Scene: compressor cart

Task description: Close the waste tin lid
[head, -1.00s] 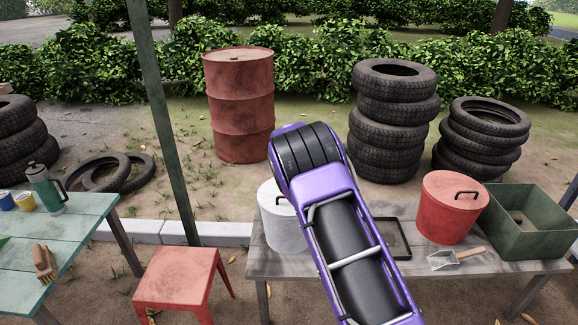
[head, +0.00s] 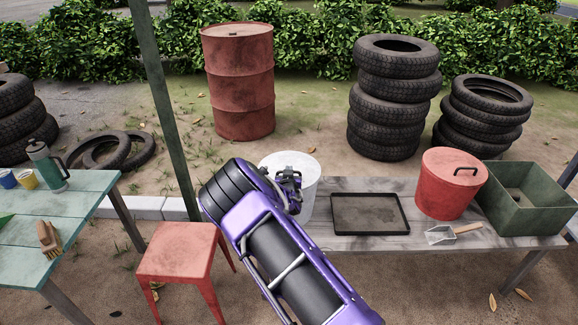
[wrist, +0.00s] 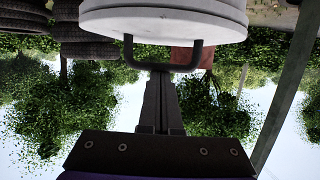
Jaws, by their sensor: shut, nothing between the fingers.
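A pale grey round tin (head: 309,196) stands at the left end of the grey bench, partly hidden by my arm. In the wrist view, which is upside down, its pale lid (wrist: 165,18) fills the top and carries a dark bar handle (wrist: 195,57). The lid looks level, but I cannot tell how fully it is seated. My gripper (head: 290,180) is at the tin's front upper side in the head view. In the wrist view my gripper (wrist: 159,80) is shut and empty, its tips by the handle; contact is unclear.
On the bench (head: 368,243) are a black tray (head: 370,229), a red lidded tin (head: 446,190), a scoop (head: 440,236) and a green box (head: 525,225). A red stool (head: 177,252) stands to the left. A green post (head: 170,120) rises behind it.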

